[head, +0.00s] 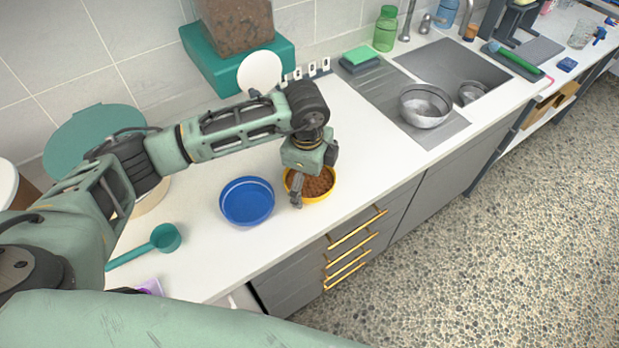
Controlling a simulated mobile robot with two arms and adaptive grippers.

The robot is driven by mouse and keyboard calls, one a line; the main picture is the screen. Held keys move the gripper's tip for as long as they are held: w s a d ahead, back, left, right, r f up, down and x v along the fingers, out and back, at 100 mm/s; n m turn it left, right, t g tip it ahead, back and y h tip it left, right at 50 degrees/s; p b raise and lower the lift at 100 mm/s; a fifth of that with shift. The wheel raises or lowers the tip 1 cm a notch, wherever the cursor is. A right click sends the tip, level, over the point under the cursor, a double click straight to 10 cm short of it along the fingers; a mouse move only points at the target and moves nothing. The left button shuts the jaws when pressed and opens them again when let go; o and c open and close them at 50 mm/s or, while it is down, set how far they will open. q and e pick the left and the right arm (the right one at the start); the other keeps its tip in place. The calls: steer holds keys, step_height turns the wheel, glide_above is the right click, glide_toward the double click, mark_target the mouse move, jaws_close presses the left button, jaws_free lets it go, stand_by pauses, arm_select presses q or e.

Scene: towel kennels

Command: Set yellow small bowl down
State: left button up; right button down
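The small yellow bowl (321,196), full of brown kibble (318,184), is near the front edge of the white counter. I cannot tell whether it rests on the counter or is held just above it. My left gripper (311,174) is right over it, pointing down. Its fingers are apart, one by the bowl's left rim and one by its far right side. The gripper hides the back part of the bowl. Whether the fingers press on the bowl cannot be told. My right gripper is not in view.
A blue bowl (247,203) stands just left of the yellow bowl. A teal scoop (164,238) lies further left. A kibble container (236,25) on a teal base (205,62) stands behind. Free counter (365,140) lies to the right, before the sink (455,70).

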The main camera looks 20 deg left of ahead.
mark_target(308, 189)
arm_select(q)
steer(key=shift+r, duration=0.3)
step_height(308, 189, up, 12)
steer(key=b, duration=0.3)
steer(key=shift+s+f, duration=0.15)
steer(key=shift+s, duration=0.3)
